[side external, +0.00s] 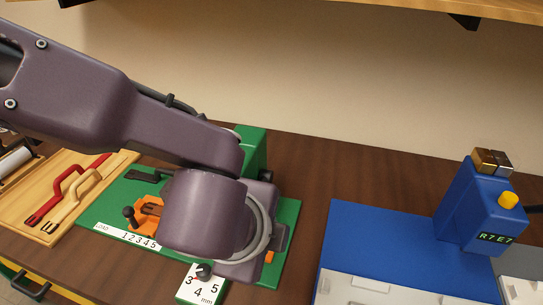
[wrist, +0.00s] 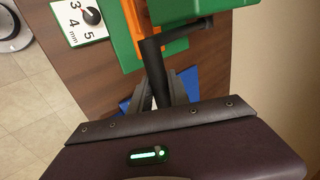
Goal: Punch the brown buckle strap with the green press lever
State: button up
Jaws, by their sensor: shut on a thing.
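The green press (side external: 252,148) stands on a green base with a number scale along its front edge. A brown piece that looks like the buckle strap (side external: 152,209) lies in the orange holder (side external: 145,222) on the base; my arm hides its right end. In the wrist view the press (wrist: 124,36) is at the top, with its black lever (wrist: 152,52) reaching down between my fingers. My gripper (wrist: 165,92) is shut on this lever. In the side view my wrist hides the lever and fingertips.
A wooden tray (side external: 22,203) at left holds a red strap (side external: 75,180) and a cream strap (side external: 68,206). A dial marked in mm (side external: 199,285) is at the front of the press. At right are a blue mat (side external: 350,225) and a blue device (side external: 478,215) reading R7E7.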

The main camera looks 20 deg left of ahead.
jog(key=w+r, duration=0.6)
jog(key=r, duration=0.3)
jog(key=shift+w, duration=0.15)
jog(key=shift+o, duration=0.3)
jog(key=shift+w+a+r, duration=0.1)
jog(key=shift+w+r, duration=0.05)
jog(key=shift+w, duration=0.05)
jog(key=shift+o, duration=0.6)
jog(key=shift+w+a, duration=0.1)
jog(key=shift+w, duration=0.05)
jog(key=shift+o, duration=0.2)
jog(key=o, duration=0.7)
jog(key=shift+a, duration=0.1)
jog(key=shift+c, duration=0.2)
